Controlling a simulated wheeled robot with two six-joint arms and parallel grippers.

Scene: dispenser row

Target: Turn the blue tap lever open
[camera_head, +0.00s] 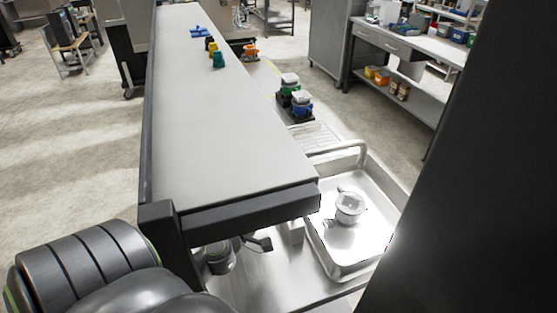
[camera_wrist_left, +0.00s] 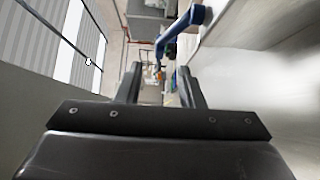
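A blue lever-like part (camera_wrist_left: 187,22) shows at the top of the left wrist view. It has a rounded end near the pale panel at right and a bent arm reaching inward past the fingertips. My left gripper (camera_wrist_left: 159,78) is open, its two dark fingers apart. The blue part lies ahead of and above the right finger; I cannot tell whether they touch. In the head view my left gripper (camera_head: 256,243) is partly hidden beneath the front edge of the long grey counter (camera_head: 225,140). My right gripper is out of view.
A metal tray (camera_head: 388,182) with a metal pot (camera_head: 349,208) stands at the counter's right. Small blue (camera_head: 202,32), yellow (camera_head: 212,47) and teal (camera_head: 218,60) pieces sit at the counter's far end. Green-and-blue items (camera_head: 297,103) stand along its right side.

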